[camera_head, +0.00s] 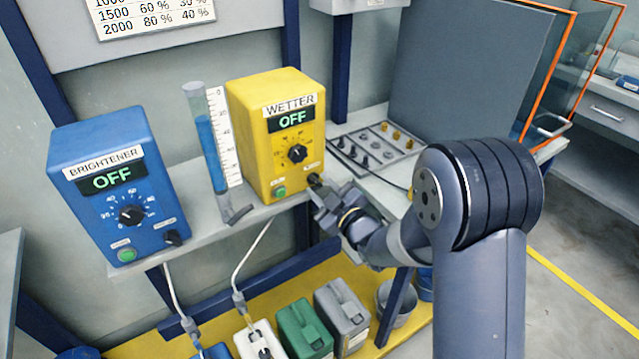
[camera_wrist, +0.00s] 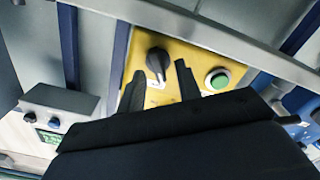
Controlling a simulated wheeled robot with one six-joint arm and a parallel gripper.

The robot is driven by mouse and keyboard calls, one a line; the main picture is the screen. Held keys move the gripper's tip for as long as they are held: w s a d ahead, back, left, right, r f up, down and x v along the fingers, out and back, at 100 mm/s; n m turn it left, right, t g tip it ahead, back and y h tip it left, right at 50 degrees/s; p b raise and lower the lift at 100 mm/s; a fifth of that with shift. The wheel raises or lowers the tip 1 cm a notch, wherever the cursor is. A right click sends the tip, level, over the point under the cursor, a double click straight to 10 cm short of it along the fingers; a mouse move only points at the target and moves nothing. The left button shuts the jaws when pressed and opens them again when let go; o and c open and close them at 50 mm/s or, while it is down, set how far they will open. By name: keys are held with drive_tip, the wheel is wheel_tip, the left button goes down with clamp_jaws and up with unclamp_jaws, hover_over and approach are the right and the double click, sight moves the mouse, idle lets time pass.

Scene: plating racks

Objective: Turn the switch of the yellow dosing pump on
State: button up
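The yellow dosing pump (camera_head: 262,140), labelled WETTER, stands on the shelf; its display (camera_head: 293,119) reads OFF. It has a dial (camera_head: 297,154) with a black knob, a green button (camera_head: 280,192) at lower left and a black switch (camera_head: 314,180) at lower right. My gripper (camera_head: 321,191) is right in front of that switch and partly covers it. In the wrist view the black switch (camera_wrist: 157,58) shows between the two open fingertips (camera_wrist: 160,70), nearer the left one. I cannot tell whether either finger touches it. The green button (camera_wrist: 218,79) is right of the fingers there.
A blue pump (camera_head: 105,180), labelled BRIGHTENER and reading OFF, stands to the left. A clear measuring tube (camera_head: 207,140) with blue liquid stands between the pumps. A panel with small parts (camera_head: 376,147) lies to the right. Canisters (camera_head: 303,327) stand below on a yellow base.

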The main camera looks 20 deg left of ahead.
drive_tip(key=shift+w+a, duration=0.5)
drive_tip(key=shift+c, duration=0.4)
clamp_jaws()
